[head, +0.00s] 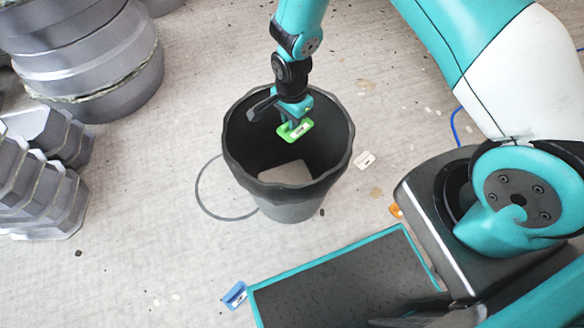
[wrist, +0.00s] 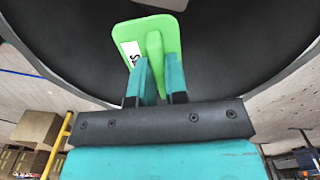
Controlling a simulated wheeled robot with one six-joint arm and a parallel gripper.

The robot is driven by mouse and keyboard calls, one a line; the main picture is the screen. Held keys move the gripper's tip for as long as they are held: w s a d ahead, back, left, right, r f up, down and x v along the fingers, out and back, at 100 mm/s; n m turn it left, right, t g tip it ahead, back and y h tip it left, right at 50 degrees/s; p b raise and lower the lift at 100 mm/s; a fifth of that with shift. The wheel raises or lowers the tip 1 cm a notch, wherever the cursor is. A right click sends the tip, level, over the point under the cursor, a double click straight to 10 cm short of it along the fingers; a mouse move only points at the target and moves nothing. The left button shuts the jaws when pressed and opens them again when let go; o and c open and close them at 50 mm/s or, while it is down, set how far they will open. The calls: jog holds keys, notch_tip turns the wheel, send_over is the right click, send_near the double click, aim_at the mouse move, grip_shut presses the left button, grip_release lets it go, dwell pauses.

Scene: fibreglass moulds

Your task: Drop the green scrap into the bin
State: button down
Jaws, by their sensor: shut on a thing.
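The green scrap (head: 298,128) is a small flat piece with a white label and a raised green rib. My gripper (head: 290,122) is shut on it, over the open mouth of the dark grey bin (head: 290,211). In the wrist view the fingers (wrist: 157,75) grip the rib of the green scrap (wrist: 126,36), and the bin's dark inside (wrist: 70,45) fills the background. A pale flat piece (head: 287,172) lies inside the bin. I cannot tell how far the scrap is below the rim.
Grey stacked moulds (head: 95,50) stand at the upper left, and ridged ones (head: 40,180) below them. A white labelled piece (head: 365,160) and a blue one (head: 235,295) lie on the floor. A thin ring (head: 203,203) lies left of the bin. A blue cable (head: 455,128) is at right.

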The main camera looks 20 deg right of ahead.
jog(key=shift+f+b, duration=0.35)
jog(key=shift+f, duration=0.45)
jog(key=shift+r, duration=0.1)
jog(key=c, duration=1.1)
grip_release()
notch_tip(320, 180, up, 17)
jog(key=p, duration=0.5)
jog(key=shift+r, duration=0.2)
